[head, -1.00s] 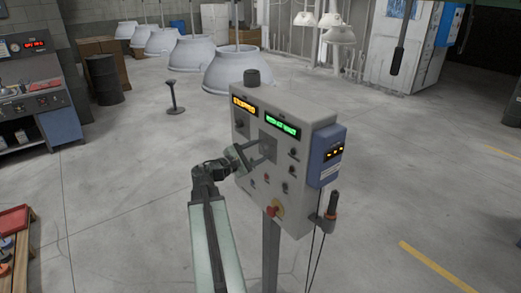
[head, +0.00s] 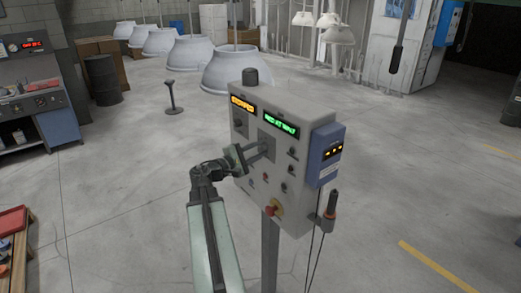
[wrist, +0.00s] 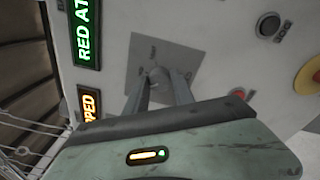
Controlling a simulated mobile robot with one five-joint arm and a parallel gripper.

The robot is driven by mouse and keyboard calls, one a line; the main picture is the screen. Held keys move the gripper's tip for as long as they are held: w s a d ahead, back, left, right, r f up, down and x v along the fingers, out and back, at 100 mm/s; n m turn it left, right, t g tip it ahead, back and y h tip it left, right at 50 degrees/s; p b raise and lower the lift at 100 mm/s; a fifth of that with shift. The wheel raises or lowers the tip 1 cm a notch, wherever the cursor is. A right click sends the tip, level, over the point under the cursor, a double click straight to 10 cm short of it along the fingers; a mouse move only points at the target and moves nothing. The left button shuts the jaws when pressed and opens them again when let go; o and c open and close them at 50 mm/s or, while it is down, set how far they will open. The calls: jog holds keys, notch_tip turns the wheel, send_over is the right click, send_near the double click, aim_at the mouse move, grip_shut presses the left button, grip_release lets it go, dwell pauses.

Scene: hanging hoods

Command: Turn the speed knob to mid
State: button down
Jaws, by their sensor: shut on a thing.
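The grey control box (head: 240,181) stands on a post in the middle of the head view. My gripper (head: 268,150) reaches its front face from the left. In the wrist view my gripper (wrist: 160,82) has its two fingers on either side of a small grey knob (wrist: 157,75), shut on it. The knob sits on a darker square plate (wrist: 183,57) with small labels, too blurred to read surely. The fingers hide most of the knob in the head view, and its pointer setting cannot be told.
The box carries an orange display (head: 243,104), a green display (head: 282,129), several small buttons and a red stop button (head: 274,209) low on the front. A blue unit (head: 327,153) is on its right side. Open floor surrounds it; large white hoods (head: 231,70) are behind.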

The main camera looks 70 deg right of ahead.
jog(key=m, duration=0.3)
jog(key=shift+s+a+f+m, duration=0.1)
jog(key=shift+f+m, duration=0.15)
jog(key=shift+m, duration=0.15)
jog(key=shift+m+g+b, duration=0.3)
jog(key=shift+m+b, duration=0.15)
jog(key=shift+m, duration=1.55)
jog(key=c, duration=1.1)
grip_release()
jog(key=shift+r, duration=0.1)
jog(key=v, duration=0.8)
